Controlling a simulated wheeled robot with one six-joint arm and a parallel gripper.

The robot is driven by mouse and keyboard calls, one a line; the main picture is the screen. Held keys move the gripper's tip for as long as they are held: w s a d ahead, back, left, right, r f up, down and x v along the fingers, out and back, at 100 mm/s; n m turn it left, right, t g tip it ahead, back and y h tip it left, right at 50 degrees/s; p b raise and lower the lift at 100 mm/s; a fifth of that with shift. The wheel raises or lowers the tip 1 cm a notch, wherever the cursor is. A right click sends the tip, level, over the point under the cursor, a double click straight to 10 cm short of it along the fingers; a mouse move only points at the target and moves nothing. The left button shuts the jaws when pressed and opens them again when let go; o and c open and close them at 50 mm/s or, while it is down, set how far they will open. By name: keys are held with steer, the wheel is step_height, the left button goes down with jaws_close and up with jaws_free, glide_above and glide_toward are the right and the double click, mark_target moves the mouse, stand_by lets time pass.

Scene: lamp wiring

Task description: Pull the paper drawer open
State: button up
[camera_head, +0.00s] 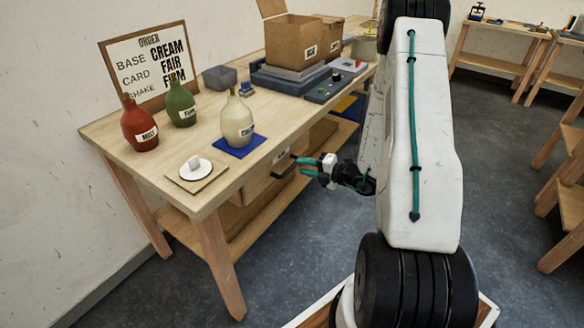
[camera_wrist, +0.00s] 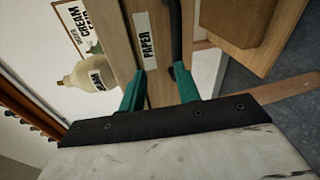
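The paper drawer (camera_head: 258,188) is a wooden front under the tabletop and looks shut. In the wrist view its front (camera_wrist: 157,90) bears a white PAPER label (camera_wrist: 146,38). A dark bar handle (camera_wrist: 176,38) runs alongside the label; it also shows in the head view (camera_head: 284,171). My gripper (camera_head: 299,166) is at the drawer front, by the handle. Its two teal fingers are apart in the wrist view (camera_wrist: 158,74), with bare wood showing between them. The right fingertip overlaps the handle's near end in the picture; I cannot tell whether they touch.
The workbench (camera_head: 110,128) carries a red bottle (camera_head: 139,125), a green bottle (camera_head: 180,104), a cream bottle (camera_head: 237,122) on a blue mat (camera_head: 247,149), and an order board (camera_head: 120,58). A cardboard box (camera_head: 290,40) stands farther back. A lower shelf (camera_head: 190,218) is below. Floor before the drawer is clear.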

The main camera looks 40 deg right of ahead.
mark_target(294, 167)
steer(key=w+f, duration=0.1)
steer(key=w, duration=0.1)
steer(key=w+f+m, duration=0.1)
steer(key=w, duration=0.1)
steer(key=w+f+m+h, duration=0.1)
steer(key=w+f, duration=0.1)
steer(key=shift+w+a, duration=0.3)
steer(key=shift+a, duration=0.1)
jaws_close()
